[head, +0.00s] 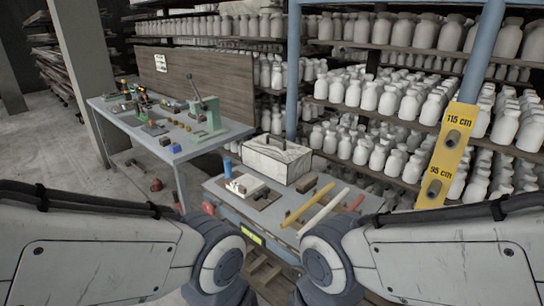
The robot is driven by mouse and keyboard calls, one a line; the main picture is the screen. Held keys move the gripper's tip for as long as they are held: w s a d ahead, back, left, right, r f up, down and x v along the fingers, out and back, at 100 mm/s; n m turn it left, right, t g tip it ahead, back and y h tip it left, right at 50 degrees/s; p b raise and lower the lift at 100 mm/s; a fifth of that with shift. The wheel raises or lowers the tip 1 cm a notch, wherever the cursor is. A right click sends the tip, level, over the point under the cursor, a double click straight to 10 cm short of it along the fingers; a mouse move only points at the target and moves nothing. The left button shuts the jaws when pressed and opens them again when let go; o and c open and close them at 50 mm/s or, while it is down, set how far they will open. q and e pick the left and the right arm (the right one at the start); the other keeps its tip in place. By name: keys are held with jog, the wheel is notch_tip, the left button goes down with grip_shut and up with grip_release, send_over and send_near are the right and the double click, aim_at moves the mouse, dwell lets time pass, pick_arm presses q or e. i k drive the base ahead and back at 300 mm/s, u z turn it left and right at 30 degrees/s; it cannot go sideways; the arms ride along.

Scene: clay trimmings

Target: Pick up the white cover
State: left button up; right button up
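A white box-shaped cover (276,159) with dark edges and a dark handle on top sits upright at the back of the low grey work table (285,222) in front of me. What may lie under it is hidden. Both my arms reach into the head view from the lower left and lower right, and their rounded joints stand near the table's front side. Neither gripper shows, so both lie outside the picture. Nothing of mine touches the cover in this view.
A blue cylinder (228,167), a pale block (243,185), and yellow (308,204), white (324,212) and red (353,203) rods lie around the cover. A tool bench (165,125) stands left. Bottle shelves and a blue post with a yellow height sign (446,154) stand behind and right.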

aim_at(283, 161)
jog(key=u, duration=0.5)
jog(key=i, duration=0.55)
jog(key=u, duration=0.9)
jog(key=i, duration=1.5)
jog(key=z, duration=0.95)
jog(key=i, duration=0.6)
jog(key=z, duration=0.6)
